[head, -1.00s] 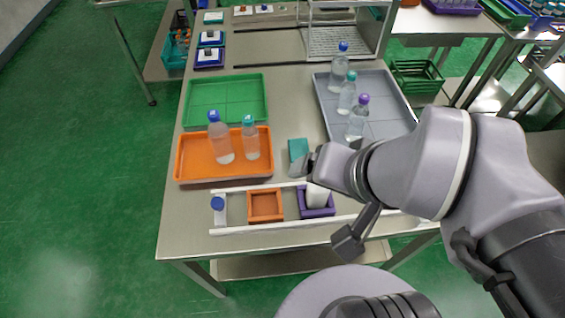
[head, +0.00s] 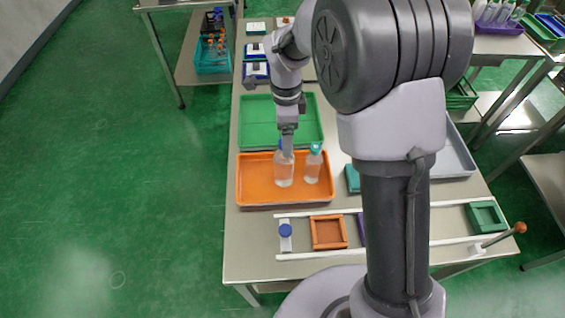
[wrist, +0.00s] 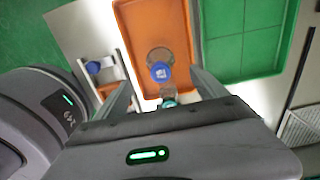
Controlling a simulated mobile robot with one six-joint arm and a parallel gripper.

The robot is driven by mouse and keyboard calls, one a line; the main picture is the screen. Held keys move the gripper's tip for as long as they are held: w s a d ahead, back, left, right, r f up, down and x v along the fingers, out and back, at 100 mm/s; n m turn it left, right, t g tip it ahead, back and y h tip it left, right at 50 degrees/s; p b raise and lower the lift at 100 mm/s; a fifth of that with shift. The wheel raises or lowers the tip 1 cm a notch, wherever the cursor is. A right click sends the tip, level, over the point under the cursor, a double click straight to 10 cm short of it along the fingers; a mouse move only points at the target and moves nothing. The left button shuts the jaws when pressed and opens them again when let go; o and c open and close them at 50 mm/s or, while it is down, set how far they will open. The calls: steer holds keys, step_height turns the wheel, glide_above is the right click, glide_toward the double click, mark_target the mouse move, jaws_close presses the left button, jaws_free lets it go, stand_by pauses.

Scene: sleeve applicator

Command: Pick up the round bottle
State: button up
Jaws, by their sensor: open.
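A clear bottle with a blue cap (head: 284,170) stands upright in the orange tray (head: 247,185). A clear bottle with a teal cap (head: 313,166) stands just right of it in the same tray. My gripper (head: 287,146) is above the blue-capped bottle, fingers pointing down. In the wrist view, my gripper (wrist: 163,88) is open and empty. The blue cap (wrist: 160,72) shows between the fingers, slightly beyond the tips. The teal cap (wrist: 169,103) is nearer the gripper body and partly hidden. I cannot tell whether the fingers touch either bottle.
A green tray (head: 255,130) lies empty behind the orange one. In front is a white rail (head: 330,254) with a blue-capped piece (head: 285,236) and an orange square holder (head: 328,233).

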mark_target(284, 162)
step_height(284, 162, down, 8)
steer(key=b, duration=0.2)
steer(key=shift+a, duration=0.15)
steer(key=shift+r, duration=0.15)
steer(key=shift+c, duration=1.3)
steer(key=shift+w, duration=0.1)
jaws_close()
